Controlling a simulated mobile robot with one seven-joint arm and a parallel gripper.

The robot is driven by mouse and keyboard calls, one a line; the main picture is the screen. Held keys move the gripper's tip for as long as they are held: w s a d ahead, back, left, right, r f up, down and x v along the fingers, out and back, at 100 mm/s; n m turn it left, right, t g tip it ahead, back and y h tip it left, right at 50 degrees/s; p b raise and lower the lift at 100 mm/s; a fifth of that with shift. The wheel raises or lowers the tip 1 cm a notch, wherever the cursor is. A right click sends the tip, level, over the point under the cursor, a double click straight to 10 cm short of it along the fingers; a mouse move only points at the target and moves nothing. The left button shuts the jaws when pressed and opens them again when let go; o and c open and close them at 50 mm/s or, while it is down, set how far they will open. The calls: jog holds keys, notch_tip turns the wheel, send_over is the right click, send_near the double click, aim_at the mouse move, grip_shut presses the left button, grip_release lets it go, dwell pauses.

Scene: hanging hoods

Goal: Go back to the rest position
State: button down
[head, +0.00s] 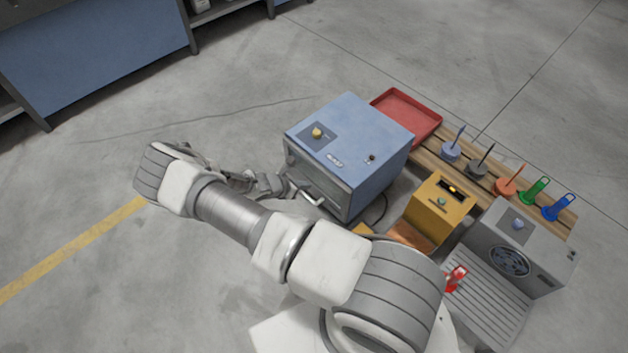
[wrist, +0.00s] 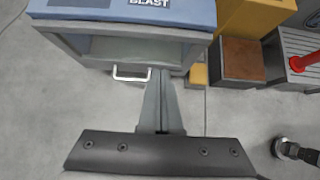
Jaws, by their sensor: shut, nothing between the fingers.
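My gripper (wrist: 160,72) shows in the wrist view with its two fingers together and nothing between them. Its tips are just right of a white bar handle (wrist: 132,73) on the front of the blue blast cabinet; I cannot tell whether they touch. In the head view my arm reaches left and bends back to the cabinet's front, with my gripper (head: 285,186) close to the handle (head: 311,196). The blue cabinet (head: 349,140) has a yellow knob on top. In the wrist view its front (wrist: 105,48) shows a dim recess above the handle.
Right of the cabinet stand a yellow machine (head: 440,209) and a grey unit with a fan (head: 510,258). A red tray (head: 408,113) and several coloured stands rest on a wooden bench (head: 437,165) behind. The floor left of my arm is clear.

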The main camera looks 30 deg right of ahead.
jog(key=shift+p+v, duration=0.3)
jog(key=shift+v, duration=1.15)
jog(key=a+r+m+g+y, duration=0.15)
jog(key=r+m, duration=0.45)
jog(key=r, duration=0.9)
jog(key=a+r+m+t+y, duration=0.1)
jog(key=a+r+m+y, duration=0.2)
jog(key=r+m, duration=0.8)
jog(key=s+r+y, duration=0.1)
jog(key=s+r, duration=0.4)
jog(key=r, duration=0.5)
jog(key=s+r+y, duration=0.2)
jog(key=s+r, duration=0.3)
jog(key=r, duration=0.4)
jog(key=s+a+r+m+t+y, duration=0.1)
jog(key=s+a+r+m+t, duration=0.1)
jog(key=s+r, duration=0.35)
jog(key=s+a+r+m+t, duration=0.1)
jog(key=s+r+m, duration=0.15)
jog(key=s, duration=0.55)
notch_tip(320, 180, up, 22)
jog(key=p, duration=2.1)
jog(key=shift+a+p, duration=0.2)
jog(key=shift+p, duration=0.15)
